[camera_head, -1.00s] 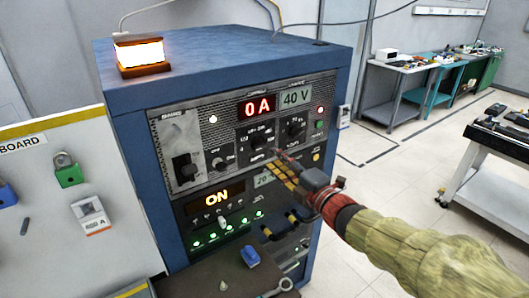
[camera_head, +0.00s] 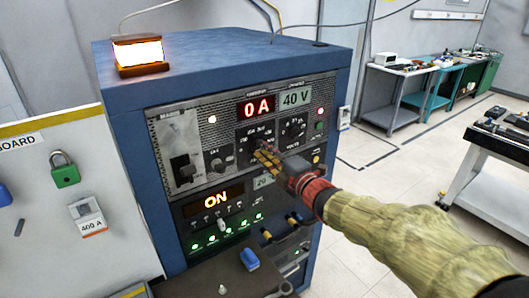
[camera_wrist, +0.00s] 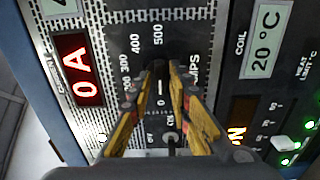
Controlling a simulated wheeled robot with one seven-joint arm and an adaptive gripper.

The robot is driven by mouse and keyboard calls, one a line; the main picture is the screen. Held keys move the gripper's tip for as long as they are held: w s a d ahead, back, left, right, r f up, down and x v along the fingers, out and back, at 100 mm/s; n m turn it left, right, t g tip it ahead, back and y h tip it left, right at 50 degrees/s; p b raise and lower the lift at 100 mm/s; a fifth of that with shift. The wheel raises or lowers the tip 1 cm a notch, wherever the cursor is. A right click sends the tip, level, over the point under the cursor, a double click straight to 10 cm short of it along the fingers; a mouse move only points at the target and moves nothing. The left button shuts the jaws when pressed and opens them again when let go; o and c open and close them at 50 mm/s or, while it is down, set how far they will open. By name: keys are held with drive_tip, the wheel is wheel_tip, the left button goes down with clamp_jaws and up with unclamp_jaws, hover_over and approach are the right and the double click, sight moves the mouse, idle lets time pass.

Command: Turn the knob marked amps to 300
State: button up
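The amps knob (camera_wrist: 161,75) is a black dial with a white mark, below the red display (camera_head: 257,107) that reads 0 A. In the wrist view its scale shows 200, 300, 400 and 500, with part of the word AMPS beside it. My gripper (camera_head: 259,148) is at the knob on the front panel. In the wrist view, the yellow-padded fingers of my gripper (camera_wrist: 160,78) are apart, one on each side of the knob. Whether they touch it is hard to tell. In the head view my fingers partly cover the knob.
The volts knob (camera_head: 293,129) is close on the right, under a 40 V display (camera_head: 296,97). A smaller knob (camera_head: 217,165) and a dark switch (camera_head: 185,169) are to the left. A lit ON display (camera_head: 214,200) and cable plugs are below. A board with padlocks (camera_head: 66,170) stands at left.

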clamp_jaws()
drive_tip(key=shift+m, duration=0.3)
drive_tip(key=m+p, duration=0.2)
drive_tip(key=m, duration=0.2)
drive_tip(key=shift+m, duration=0.3)
drive_tip(key=m+p, duration=0.2)
drive_tip(key=m, duration=0.3)
drive_tip(key=shift+p, duration=0.35)
drive_tip(key=m+p, duration=0.3)
drive_tip(key=m, duration=0.2)
drive_tip(key=shift+m, duration=0.4)
drive_tip(key=m+p, duration=0.3)
drive_tip(key=m, duration=0.2)
drive_tip(key=shift+f, duration=0.1)
drive_tip(key=shift+m, duration=0.3)
